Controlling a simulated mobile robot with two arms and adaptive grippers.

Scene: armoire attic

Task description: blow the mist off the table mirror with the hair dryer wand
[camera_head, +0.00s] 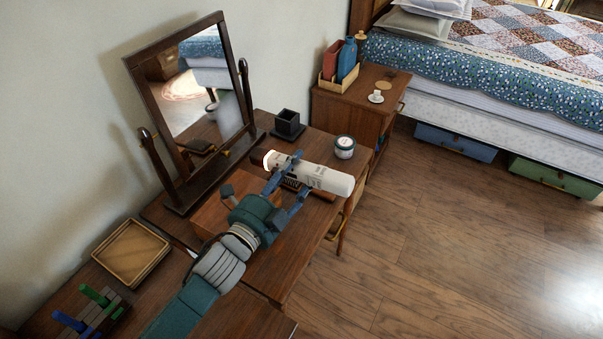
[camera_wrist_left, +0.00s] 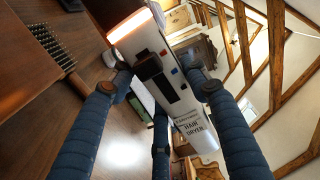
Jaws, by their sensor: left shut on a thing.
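The table mirror (camera_head: 200,85) stands tilted in a dark wooden frame at the back of the dressing table (camera_head: 262,255). Its glass reflects the bed and room; a pale grey patch (camera_head: 228,108) shows toward its lower right, and I cannot tell whether it is mist or reflection. My left gripper (camera_head: 285,185) is shut around the white hair dryer wand (camera_head: 322,178) above the table. The wand's dark-tipped end points left, toward the mirror side, apart from the glass. In the left wrist view the wand (camera_wrist_left: 190,110) lies between the fingers, with an orange glow at its end.
A dark square cup (camera_head: 288,124) and a lidded jar (camera_head: 345,147) stand near the wand. A bristled brush (camera_wrist_left: 52,45) lies below it. A wooden tray (camera_head: 132,252) and a rack with green and blue pegs (camera_head: 100,306) are at the left. A nightstand (camera_head: 350,103) stands beyond.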

